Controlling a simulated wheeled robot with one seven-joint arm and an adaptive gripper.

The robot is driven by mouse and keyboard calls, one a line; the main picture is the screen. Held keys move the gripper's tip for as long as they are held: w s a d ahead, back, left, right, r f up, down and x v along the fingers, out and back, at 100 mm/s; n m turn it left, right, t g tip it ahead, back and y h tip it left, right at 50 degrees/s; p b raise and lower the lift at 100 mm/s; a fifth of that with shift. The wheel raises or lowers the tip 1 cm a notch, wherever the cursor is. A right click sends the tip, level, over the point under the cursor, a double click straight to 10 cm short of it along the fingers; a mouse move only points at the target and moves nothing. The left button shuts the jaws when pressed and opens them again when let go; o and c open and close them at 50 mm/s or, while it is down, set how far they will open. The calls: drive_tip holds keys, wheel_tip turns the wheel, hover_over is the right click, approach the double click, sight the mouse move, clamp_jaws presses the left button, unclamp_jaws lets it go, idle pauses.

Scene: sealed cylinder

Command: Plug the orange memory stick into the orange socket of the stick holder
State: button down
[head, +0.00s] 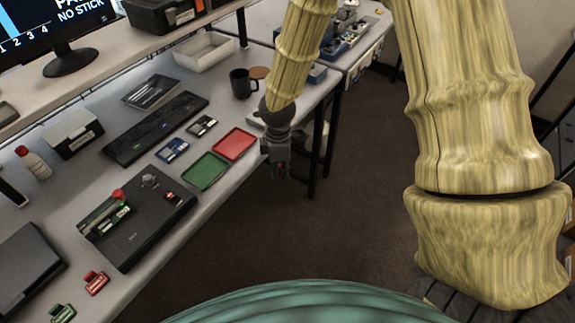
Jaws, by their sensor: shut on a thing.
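My gripper (278,170) hangs at the end of my arm, beyond the front edge of the bench and to the right of the red tray. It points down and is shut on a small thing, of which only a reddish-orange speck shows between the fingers. This looks like the orange memory stick, but it is too small to be sure. Two small slotted blocks lie on the bench, a blue one (172,150) and a dark grey one (202,126). Either may be the stick holder; I cannot make out an orange socket. My gripper is apart from both.
A red tray (234,144) and a green tray (205,171) lie near the bench's front edge. A black case (150,225), a keyboard (155,128), a dark mug (241,84) and a white bin (204,52) stand around. The floor (300,235) below my gripper is clear.

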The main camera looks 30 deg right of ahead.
drive_tip(key=a+f+m+b, duration=0.4)
drive_tip(key=a+f+m, duration=0.2)
drive_tip(key=f+m, duration=0.4)
drive_tip(key=shift+w+f+m+b, duration=0.2)
drive_tip(key=shift+w+m+b, duration=0.2)
drive_tip(key=shift+m, duration=1.6)
